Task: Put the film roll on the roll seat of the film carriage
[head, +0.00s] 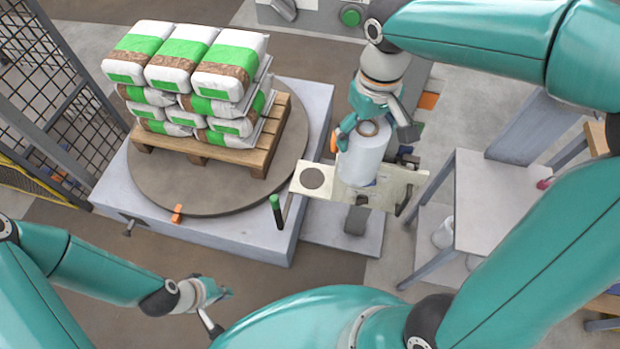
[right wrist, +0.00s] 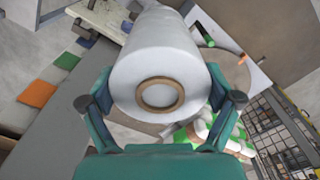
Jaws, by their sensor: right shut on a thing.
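The white film roll (head: 363,158) with a brown core is upright in my right gripper (head: 376,135), over the right part of the pale film carriage plate (head: 400,182). In the right wrist view both fingers are shut on the film roll (right wrist: 160,55). Whether the roll's bottom touches the plate cannot be told. A dark round disc (head: 312,178) shows on the plate's left part, and a green-tipped handle (head: 275,203) is at its left end. The part of the plate under the roll is hidden. My left gripper (head: 217,308) is empty at the lower left, its fingers apart.
A pallet (head: 262,150) stacked with white and green bags stands on the round turntable (head: 150,190) to the left. A grey side table (head: 485,190) stands on the right, with white rolls (head: 443,232) on its lower level. A mesh fence (head: 60,100) is at the far left.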

